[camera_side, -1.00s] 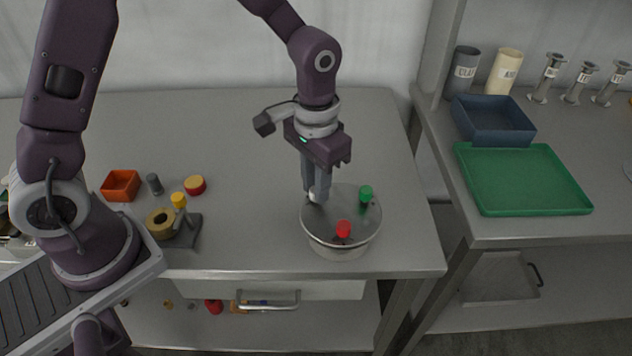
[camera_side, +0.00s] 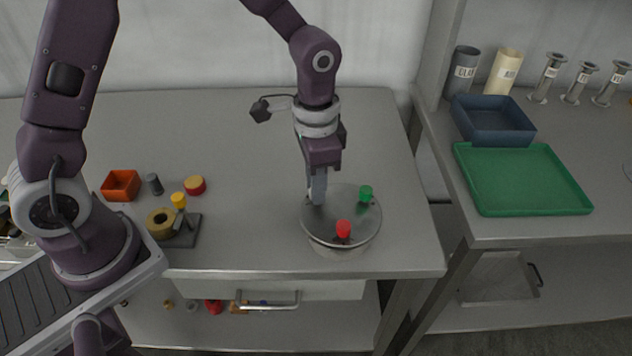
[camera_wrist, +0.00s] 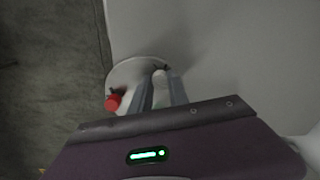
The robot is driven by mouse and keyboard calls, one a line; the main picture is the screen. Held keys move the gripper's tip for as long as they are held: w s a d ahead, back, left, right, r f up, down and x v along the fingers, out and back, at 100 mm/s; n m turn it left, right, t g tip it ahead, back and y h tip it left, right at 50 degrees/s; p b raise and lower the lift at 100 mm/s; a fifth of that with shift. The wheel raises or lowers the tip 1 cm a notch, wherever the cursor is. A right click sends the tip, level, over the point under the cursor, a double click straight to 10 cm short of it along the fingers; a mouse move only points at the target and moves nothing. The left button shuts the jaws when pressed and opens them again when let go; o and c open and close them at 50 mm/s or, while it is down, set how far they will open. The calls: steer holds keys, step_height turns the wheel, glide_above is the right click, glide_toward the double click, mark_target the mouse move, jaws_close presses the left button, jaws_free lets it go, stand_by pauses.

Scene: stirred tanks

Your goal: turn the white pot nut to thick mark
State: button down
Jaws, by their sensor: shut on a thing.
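The pot (camera_side: 322,228) is a round tank with a grey lid, standing near the front right of the bench. Its lid carries a green nut (camera_side: 366,193) at the right and a red nut (camera_side: 343,229) at the front. My gripper (camera_side: 317,199) points down at the lid's left rim and is shut on the white nut, which the fingers hide in the side view. In the wrist view the white nut (camera_wrist: 159,75) shows pale between the fingertips, and the red nut (camera_wrist: 113,103) is at the left. I cannot make out the thick mark.
An orange box (camera_side: 121,185), a grey peg (camera_side: 154,184), a red and yellow cap (camera_side: 195,185) and a fixture with a brass ring (camera_side: 161,222) stand left of the pot. A green tray (camera_side: 522,178) and blue bin (camera_side: 493,120) are on the right bench. The bench behind the pot is clear.

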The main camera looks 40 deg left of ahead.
steer(key=shift+r, duration=0.1)
steer(key=c, duration=1.3)
jaws_free()
steer(key=shift+o, duration=0.2)
step_height(320, 180, up, 7)
steer(key=shift+r, duration=0.1)
steer(key=s+a+r+n+t, duration=0.2)
steer(key=s+a+r+n, duration=0.1)
steer(key=s, duration=0.6)
steer(key=s+a+r+n+t, duration=0.3)
steer(key=s+a+r, duration=0.2)
steer(key=s, duration=0.5)
step_height(320, 180, up, 3)
steer(key=shift+f+t, duration=0.15)
steer(key=shift+t, duration=0.15)
